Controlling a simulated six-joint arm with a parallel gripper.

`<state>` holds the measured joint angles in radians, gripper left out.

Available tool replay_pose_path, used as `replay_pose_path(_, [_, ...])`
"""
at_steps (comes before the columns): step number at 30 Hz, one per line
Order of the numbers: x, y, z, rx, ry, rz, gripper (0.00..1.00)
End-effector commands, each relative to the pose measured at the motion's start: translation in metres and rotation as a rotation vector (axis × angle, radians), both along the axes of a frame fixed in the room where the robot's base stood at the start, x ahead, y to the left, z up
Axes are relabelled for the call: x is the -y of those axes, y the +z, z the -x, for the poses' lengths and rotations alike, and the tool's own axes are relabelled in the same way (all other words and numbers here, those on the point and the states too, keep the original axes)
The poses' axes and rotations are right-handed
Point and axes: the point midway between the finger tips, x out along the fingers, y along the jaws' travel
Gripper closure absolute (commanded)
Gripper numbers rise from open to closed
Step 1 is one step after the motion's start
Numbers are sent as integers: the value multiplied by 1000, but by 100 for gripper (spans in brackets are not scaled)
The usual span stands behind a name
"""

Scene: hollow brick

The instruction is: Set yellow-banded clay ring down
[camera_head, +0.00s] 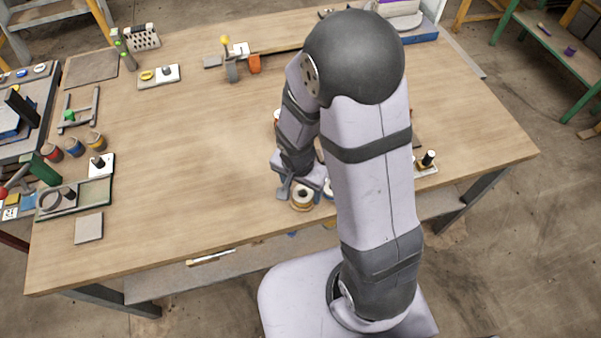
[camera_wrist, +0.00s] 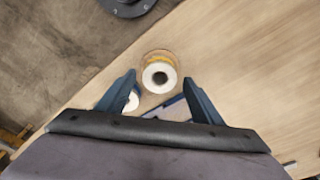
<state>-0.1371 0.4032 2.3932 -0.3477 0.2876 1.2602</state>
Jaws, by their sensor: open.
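My gripper (camera_wrist: 159,80) is open, with one finger on each side of the ring and a visible gap to both. In the head view my gripper (camera_head: 303,188) is just behind the ring, and my arm hides part of this area.
A pale round piece (camera_wrist: 132,101) shows partly behind the left finger in the wrist view, beside a blue-edged flat item (camera_wrist: 172,107). A black-topped piece on a small plate (camera_head: 428,160) stands right of my arm. The table's left middle (camera_head: 190,170) is clear.

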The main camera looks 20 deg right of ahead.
Motion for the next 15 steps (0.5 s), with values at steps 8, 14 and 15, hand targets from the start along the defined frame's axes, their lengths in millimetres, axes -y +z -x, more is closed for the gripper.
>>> replay_pose_path(8, [-4,40,3,5,1,-2,39])
replay_pose_path(14, [-7,71,5,5,2,-2,39])
replay_pose_path(15, [-7,76,5,5,2,0,39])
